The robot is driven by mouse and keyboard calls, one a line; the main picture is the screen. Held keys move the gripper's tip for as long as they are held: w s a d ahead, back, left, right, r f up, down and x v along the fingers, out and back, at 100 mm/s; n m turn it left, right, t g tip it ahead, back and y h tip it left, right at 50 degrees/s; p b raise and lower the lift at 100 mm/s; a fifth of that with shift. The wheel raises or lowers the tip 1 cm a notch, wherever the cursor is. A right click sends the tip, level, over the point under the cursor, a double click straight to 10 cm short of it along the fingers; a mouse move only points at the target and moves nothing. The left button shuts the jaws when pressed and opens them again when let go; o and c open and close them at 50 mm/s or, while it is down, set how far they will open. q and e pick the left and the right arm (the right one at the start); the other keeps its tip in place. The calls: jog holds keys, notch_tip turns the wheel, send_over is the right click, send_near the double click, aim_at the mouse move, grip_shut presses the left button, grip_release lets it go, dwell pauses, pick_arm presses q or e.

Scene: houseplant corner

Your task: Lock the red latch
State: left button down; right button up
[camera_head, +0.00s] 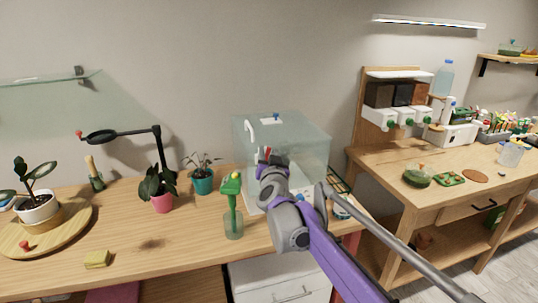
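A clear glass box (303,136) stands at the back of the wooden table, with a white handle (250,133) on its front. A small red piece (268,150), which looks like the red latch, shows low on the box's front, just above my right gripper (265,159). The purple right arm reaches in from the lower right, and its gripper is at the box front. The gripper's fingers are small and partly hidden, so I cannot tell whether they are open or touching the red piece. My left gripper is out of view.
A green sprayer-like tool (233,215) stands left of my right arm. A teal pot (203,181), a pink pot (162,200) and a black lamp (160,150) stand further left. A yellow sponge (97,259) lies near the front. Another wooden table (405,189) stands right.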

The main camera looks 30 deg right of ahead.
grip_shut()
jog(key=shift+a, duration=0.1)
jog(key=shift+a+f+n+b, duration=0.15)
jog(key=shift+n+b, duration=0.15)
jog(key=shift+n, duration=0.2)
jog(key=shift+w+a+n, duration=0.15)
jog(key=shift+a+n, duration=0.15)
jog(key=shift+n, duration=0.8)
jog(key=shift+o, duration=1)
grip_release()
